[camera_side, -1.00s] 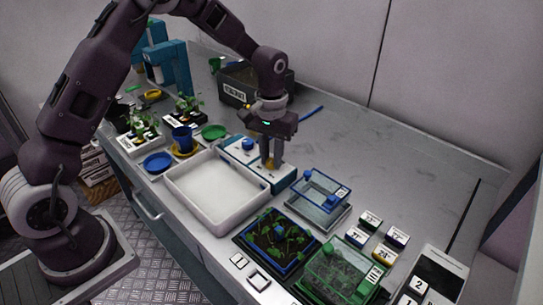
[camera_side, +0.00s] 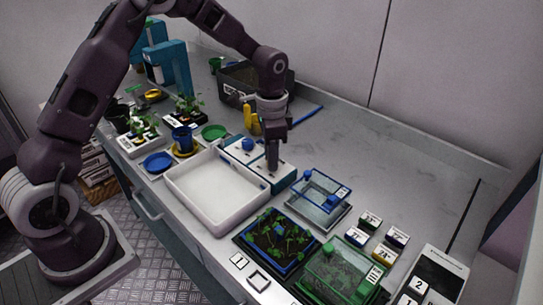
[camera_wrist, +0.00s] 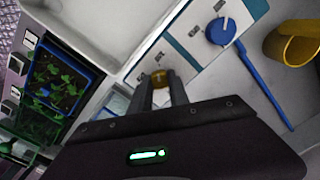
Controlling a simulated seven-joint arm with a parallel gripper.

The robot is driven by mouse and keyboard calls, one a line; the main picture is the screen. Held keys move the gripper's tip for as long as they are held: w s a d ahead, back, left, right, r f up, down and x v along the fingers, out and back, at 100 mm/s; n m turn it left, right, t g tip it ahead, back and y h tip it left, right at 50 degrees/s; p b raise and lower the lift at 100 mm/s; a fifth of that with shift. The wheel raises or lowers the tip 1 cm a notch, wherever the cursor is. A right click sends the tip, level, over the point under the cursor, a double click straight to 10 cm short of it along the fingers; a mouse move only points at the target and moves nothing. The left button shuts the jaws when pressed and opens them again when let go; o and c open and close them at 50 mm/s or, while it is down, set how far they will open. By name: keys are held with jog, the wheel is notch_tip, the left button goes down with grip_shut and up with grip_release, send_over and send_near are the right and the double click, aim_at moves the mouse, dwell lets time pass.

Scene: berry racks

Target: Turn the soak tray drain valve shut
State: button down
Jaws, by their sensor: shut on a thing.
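The white soak tray (camera_side: 205,205) stands near the bench's front edge, and its rim shows at the top of the wrist view (camera_wrist: 88,42). Behind it is a low white-and-blue box (camera_side: 252,160) with two knobs. The yellow knob (camera_wrist: 160,77) sits between my fingertips; the fingers hide it in the side view. The blue knob (camera_side: 248,144) is on the box's other half and shows clear in the wrist view (camera_wrist: 220,31). My gripper (camera_side: 272,167) points down, shut on the yellow knob. Which way that knob points is hidden.
A blue-framed clear box (camera_side: 322,192) stands close to the right of my gripper. A dark bin (camera_side: 236,88) stands behind. The bench at right rear is clear.

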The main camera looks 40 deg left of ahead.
jog(key=shift+w+r+m, duration=0.1)
jog(key=shift+m, duration=0.9)
jog(key=c, duration=1.3)
grip_release()
jog(key=shift+o, duration=0.2)
notch_tip(320, 180, up, 7)
